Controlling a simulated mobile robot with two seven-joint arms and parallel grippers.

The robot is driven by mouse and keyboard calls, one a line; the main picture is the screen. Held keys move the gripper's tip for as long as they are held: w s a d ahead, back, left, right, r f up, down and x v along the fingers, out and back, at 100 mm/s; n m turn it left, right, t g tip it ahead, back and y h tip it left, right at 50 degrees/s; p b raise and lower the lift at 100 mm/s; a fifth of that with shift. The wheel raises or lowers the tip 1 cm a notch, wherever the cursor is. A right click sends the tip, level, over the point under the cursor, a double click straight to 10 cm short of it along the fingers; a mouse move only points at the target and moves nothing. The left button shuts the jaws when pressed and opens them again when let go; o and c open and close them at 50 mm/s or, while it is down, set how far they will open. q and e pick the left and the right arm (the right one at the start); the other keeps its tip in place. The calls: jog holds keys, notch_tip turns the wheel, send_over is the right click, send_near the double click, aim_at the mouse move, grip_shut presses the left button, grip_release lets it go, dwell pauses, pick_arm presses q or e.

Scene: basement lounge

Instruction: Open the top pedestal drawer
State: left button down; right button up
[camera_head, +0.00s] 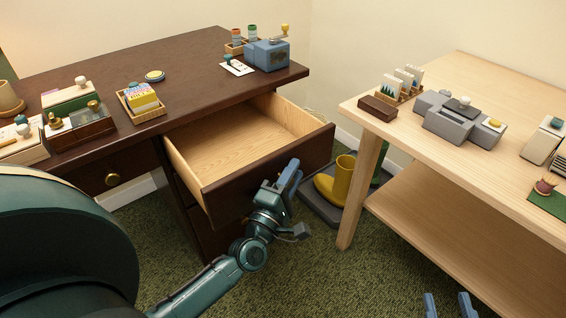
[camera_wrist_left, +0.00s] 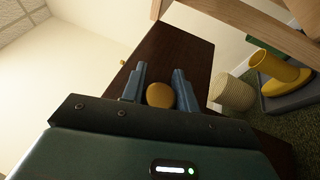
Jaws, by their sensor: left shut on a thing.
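The top pedestal drawer (camera_head: 255,150) of the dark brown desk (camera_head: 180,75) stands well open, and its pale wooden inside is empty. My left gripper (camera_head: 285,183) is at the outer face of the drawer front. In the left wrist view its two blue fingers (camera_wrist_left: 158,88) are on either side of a round brass knob (camera_wrist_left: 160,95) on the dark drawer front (camera_wrist_left: 172,55). The gripper hides this knob in the head view. My right gripper (camera_head: 449,305) shows only its two blue fingertips at the bottom edge, apart with nothing visible between them.
A pale wooden table (camera_head: 470,120) stands to the right, its near leg (camera_head: 360,190) close to the drawer. Several small items stand on the desk. Green carpet is clear in front.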

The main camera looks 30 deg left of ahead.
pick_arm(q)
jog(key=shift+s+d, duration=0.3)
jog(key=shift+d, duration=0.45)
pick_arm(e)
jog(key=shift+d, duration=0.1)
pick_arm(q)
jog(key=c, duration=1.1)
grip_release()
jog(key=shift+o, duration=0.2)
